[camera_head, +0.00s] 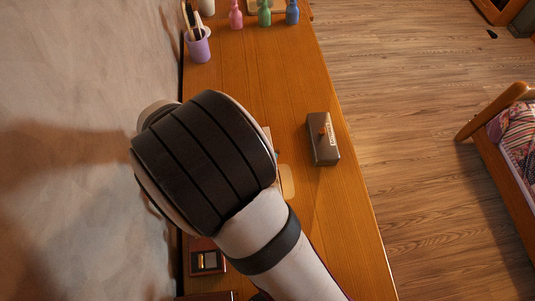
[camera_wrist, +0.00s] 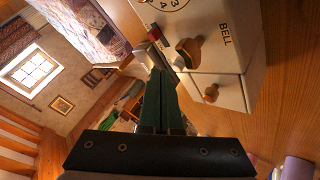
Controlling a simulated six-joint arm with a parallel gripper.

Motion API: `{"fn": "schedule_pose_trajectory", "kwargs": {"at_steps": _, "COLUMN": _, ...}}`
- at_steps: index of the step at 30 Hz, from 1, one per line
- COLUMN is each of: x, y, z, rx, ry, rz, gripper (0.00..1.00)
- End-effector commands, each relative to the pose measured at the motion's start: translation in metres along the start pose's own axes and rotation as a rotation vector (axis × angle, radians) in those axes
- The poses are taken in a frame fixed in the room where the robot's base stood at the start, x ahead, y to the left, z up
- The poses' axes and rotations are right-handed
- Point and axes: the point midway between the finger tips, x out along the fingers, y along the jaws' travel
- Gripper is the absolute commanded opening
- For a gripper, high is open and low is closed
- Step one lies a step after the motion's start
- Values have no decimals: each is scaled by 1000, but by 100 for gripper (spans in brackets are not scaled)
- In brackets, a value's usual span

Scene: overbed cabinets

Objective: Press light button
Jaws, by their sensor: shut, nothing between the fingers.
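In the wrist view my gripper (camera_wrist: 164,74) is shut and empty, its dark green fingers side by side. Just beyond and right of the fingertips is a white box (camera_wrist: 232,88) marked "BELL", with a numbered dial and wooden knobs (camera_wrist: 211,93). The fingertips appear close to its edge; I cannot tell if they touch it. In the head view a dark grey box (camera_head: 325,152) with an orange knob and a pale label lies on the desk, right of my arm. I cannot read which control is the light button. My arm hides the gripper and most of the white box there.
The wooden desk (camera_head: 265,65) runs along a plain wall. A purple cup (camera_head: 198,46) with brushes and several coloured bottles (camera_head: 264,14) stand at its far end. A small framed item (camera_head: 207,262) is at lower left. A bed (camera_head: 515,135) is at right, across open floor.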

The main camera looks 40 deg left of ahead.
Motion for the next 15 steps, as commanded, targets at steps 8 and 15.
{"fn": "schedule_pose_trajectory", "kwargs": {"at_steps": 8, "x": -5, "y": 2, "z": -4, "rx": 3, "ry": 2, "rz": -5, "gripper": 0}}
{"fn": "schedule_pose_trajectory", "kwargs": {"at_steps": 15, "x": -23, "y": 14, "z": -17, "rx": 5, "ry": 2, "rz": -6, "gripper": 0}}
